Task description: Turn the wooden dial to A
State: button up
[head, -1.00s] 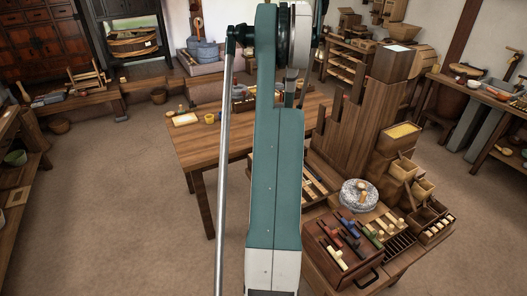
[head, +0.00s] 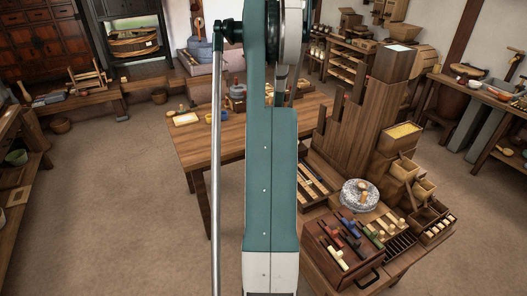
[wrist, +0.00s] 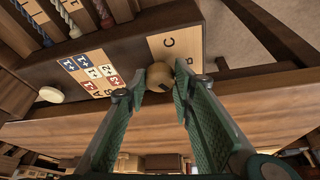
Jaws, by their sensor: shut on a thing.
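In the wrist view, a round wooden dial (wrist: 160,77) sits at the edge of a dark wooden panel (wrist: 122,62). My gripper (wrist: 158,88) is shut on the dial, with one fingertip on each side. A pale plate beside it bears the letters C (wrist: 168,43) and B (wrist: 188,62). In the head view my arm hides the gripper and the dial.
A pale card (wrist: 91,71) with blue and red numbered squares and a cream oval knob (wrist: 51,94) are left of the dial. In the head view, a wooden table (head: 200,150) stands behind my arm, and a round stone quern (head: 359,196) stands to the right.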

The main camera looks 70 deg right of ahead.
jog(key=o, duration=0.9)
jog(key=shift+c, duration=0.2)
jog(key=shift+a+r, duration=0.1)
jog(key=shift+r, duration=0.05)
jog(key=v, duration=1.1)
jog(key=shift+r, duration=0.35)
jog(key=shift+a, duration=0.1)
